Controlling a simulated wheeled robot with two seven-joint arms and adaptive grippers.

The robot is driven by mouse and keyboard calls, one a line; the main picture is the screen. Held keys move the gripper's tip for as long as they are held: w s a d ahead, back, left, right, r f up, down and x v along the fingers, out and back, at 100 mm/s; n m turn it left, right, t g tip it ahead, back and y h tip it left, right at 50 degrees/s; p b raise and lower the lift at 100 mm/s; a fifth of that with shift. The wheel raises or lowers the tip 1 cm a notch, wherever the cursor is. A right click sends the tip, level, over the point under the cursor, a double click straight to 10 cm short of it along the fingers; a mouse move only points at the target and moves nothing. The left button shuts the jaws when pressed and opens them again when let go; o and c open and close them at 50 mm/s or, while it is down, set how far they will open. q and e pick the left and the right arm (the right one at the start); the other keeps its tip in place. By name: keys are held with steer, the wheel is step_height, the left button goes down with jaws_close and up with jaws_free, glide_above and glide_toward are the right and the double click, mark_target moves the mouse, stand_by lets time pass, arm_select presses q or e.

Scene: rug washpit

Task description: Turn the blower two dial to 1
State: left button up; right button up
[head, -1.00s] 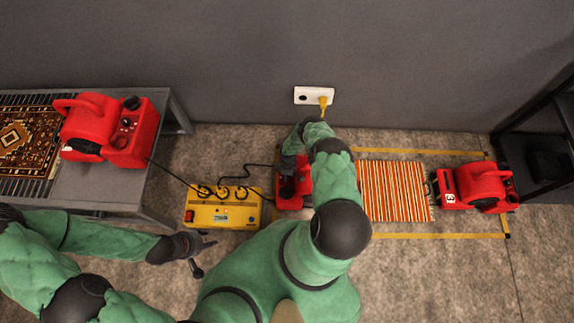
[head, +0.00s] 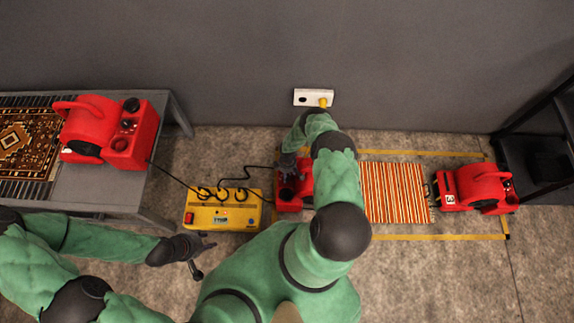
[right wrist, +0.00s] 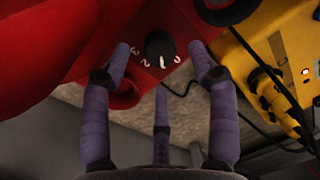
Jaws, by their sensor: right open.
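The middle red blower (head: 296,197) stands on the floor in the head view, partly hidden by my right arm; its number is not visible. Its black dial (right wrist: 159,44) fills the upper middle of the right wrist view, with small white numerals, including 2 and 3, along its lower edge. A white mark at the dial's bottom is too small to read surely. My right gripper (right wrist: 160,54) is open, its fingers spread on both sides of the dial and apart from it.
The yellow power box (head: 222,218) with black cables stands left of the middle blower. Another red blower (head: 110,130) sits on the grey bench. A blower marked 3 (head: 475,188) stands right of the striped rug (head: 395,192). A wall socket (head: 308,97) is behind.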

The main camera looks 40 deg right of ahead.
step_height(320, 180, up, 8)
steer(key=shift+w+d+r, duration=0.2)
steer(key=shift+d+r, duration=0.05)
stand_by(0.6)
steer(key=s+a+r+m+y+p, duration=0.3)
steer(key=a+r+m+p, duration=0.15)
steer(key=a+r, duration=1.2)
steer(key=s+a+r+m+p, duration=0.1)
steer(key=s+a+r+m, duration=0.1)
steer(key=s+a+r, duration=0.2)
steer(key=s+a+r+m+t+p, duration=0.1)
steer(key=s+a+r+m+p, duration=0.1)
steer(key=s+a+r, duration=0.3)
step_height(320, 180, up, 5)
steer(key=shift+s+f+m, duration=0.15)
steer(key=shift+s+m, duration=0.5)
steer(key=shift+s, duration=0.05)
